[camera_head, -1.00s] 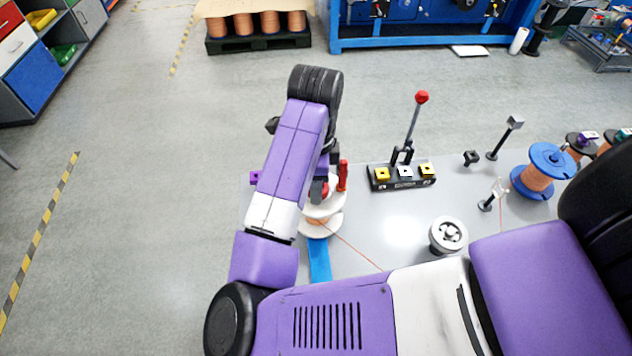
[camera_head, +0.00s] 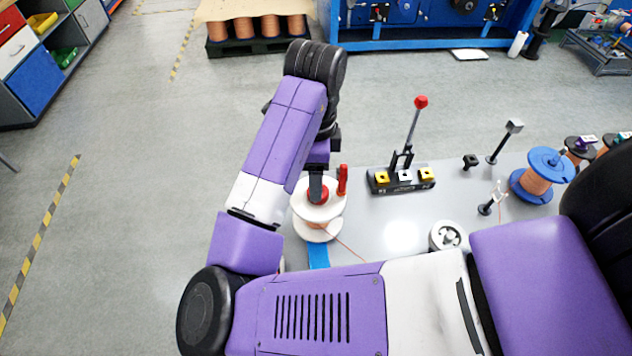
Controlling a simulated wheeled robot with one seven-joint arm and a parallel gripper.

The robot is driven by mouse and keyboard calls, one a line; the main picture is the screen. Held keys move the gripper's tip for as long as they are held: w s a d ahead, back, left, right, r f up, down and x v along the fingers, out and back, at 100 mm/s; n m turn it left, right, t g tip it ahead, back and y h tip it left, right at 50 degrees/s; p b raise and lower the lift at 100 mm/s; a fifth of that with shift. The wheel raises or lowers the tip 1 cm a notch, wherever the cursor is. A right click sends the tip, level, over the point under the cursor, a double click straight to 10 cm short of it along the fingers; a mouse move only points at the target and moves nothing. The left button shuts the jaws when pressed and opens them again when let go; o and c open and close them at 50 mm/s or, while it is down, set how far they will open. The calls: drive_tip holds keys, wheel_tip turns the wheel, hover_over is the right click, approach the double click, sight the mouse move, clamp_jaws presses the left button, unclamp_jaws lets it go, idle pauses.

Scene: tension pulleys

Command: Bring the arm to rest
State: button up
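My purple, white and black arm (camera_head: 287,135) reaches from the lower right, bends at the lower left and stretches up over the left end of the grey table (camera_head: 400,222). My gripper (camera_head: 317,190) hangs below the dark wrist, over the red hub of a white-flanged spool (camera_head: 302,212) with copper wire. It appears edge-on, so its finger gap is hidden. I cannot tell whether it touches the hub. An upright red post (camera_head: 342,180) stands just right of it.
A lever with a red knob (camera_head: 421,102) rises behind a black block with yellow and white pads (camera_head: 401,180). A pulley (camera_head: 447,236), a blue spool (camera_head: 537,172) and small posts stand farther right. A copper strand leaves the white spool. Open floor (camera_head: 130,190) lies left.

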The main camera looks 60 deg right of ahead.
drive_tip(key=shift+r, duration=1.45)
